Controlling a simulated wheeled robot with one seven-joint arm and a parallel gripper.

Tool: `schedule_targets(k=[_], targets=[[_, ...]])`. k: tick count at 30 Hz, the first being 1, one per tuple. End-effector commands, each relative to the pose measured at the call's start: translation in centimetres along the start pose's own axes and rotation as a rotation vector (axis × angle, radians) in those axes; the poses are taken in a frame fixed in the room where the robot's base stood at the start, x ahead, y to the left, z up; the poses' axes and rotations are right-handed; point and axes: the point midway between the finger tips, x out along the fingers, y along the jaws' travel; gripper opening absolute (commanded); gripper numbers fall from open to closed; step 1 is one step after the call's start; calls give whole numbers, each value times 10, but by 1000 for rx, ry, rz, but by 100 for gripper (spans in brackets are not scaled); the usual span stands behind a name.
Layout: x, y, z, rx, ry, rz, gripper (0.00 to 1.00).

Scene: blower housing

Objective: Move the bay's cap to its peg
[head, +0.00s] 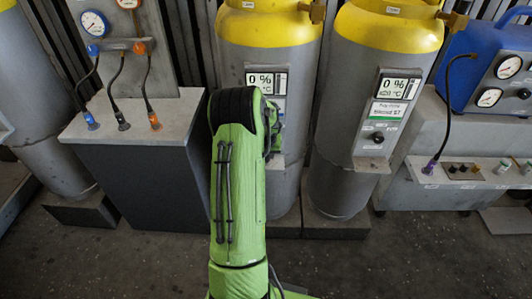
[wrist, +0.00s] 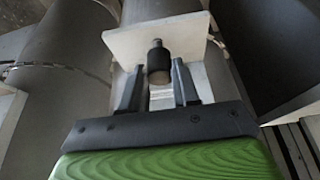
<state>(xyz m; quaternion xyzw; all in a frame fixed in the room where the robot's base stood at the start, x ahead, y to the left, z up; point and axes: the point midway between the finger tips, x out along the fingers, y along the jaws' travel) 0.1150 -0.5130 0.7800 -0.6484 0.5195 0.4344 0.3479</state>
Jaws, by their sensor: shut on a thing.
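In the wrist view, my gripper (wrist: 157,90) has one dark finger on each side of a short cylinder, the cap (wrist: 158,62), with a black band and a brownish-grey end. The jaws are shut on it. The cap is at a pale plate (wrist: 155,38), with a small grey peg tip (wrist: 157,41) showing above it. I cannot tell how far the cap sits on this peg. In the head view, my green arm hides the fingers and cap, in front of the left yellow-topped cylinder (head: 268,45).
A second yellow-topped cylinder (head: 385,45) stands to the right with a display and black knob (head: 376,137). A grey bench (head: 440,180) at right carries small fittings and a black hose. A dark cabinet (head: 140,180) with several hoses stands at left. The floor in front is clear.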

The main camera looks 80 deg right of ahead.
Motion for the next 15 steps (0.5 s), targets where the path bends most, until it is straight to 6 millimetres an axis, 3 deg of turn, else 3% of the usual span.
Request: schedule_targets(k=[15], targets=[[13, 0, 5, 0, 0, 0, 2]])
